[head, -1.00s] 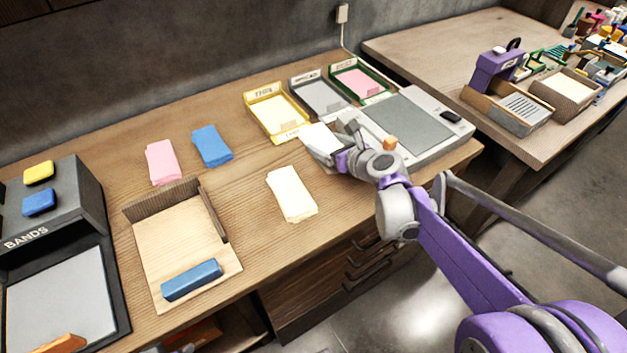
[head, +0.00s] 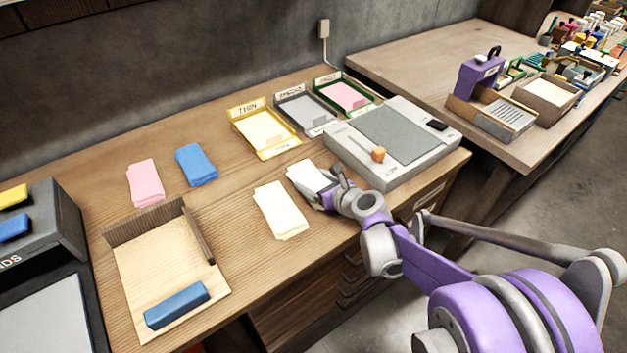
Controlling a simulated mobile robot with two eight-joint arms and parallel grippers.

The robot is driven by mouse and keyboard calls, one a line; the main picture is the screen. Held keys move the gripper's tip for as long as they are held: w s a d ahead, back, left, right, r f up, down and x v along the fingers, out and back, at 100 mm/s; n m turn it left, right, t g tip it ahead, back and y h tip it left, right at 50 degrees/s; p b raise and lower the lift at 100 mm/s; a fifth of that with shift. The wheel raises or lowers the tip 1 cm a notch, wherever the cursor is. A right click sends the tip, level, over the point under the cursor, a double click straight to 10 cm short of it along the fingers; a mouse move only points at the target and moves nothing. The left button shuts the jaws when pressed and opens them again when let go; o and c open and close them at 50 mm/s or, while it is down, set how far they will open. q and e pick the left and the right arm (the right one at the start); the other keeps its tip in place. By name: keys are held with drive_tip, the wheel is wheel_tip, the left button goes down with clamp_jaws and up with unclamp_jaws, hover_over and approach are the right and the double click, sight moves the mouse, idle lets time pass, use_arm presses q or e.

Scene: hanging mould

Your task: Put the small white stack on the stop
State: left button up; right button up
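A small white stack (head: 304,174) is at the fingers of my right gripper (head: 328,186), which appears shut on its right end. It is just right of a cream-white stack (head: 281,211) lying on the table; I cannot tell whether it touches the table. A wooden board (head: 160,260) with a raised back wall and right wall stands at the left front, with a blue block (head: 177,305) at its front. A grey flat device (head: 440,152) with an orange knob (head: 378,154) is behind the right gripper. I cannot tell which part is the stop. My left gripper is not in view.
Yellow (head: 265,128), grey (head: 305,110) and green (head: 345,96) trays line the back. Pink (head: 145,183) and blue (head: 196,165) stacks lie at the left back. A dark bands unit (head: 40,225) is at far left. Table between the stacks and board is clear.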

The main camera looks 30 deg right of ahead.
drive_tip(key=shift+o, duration=1.1)
drive_tip(key=shift+r, duration=0.1)
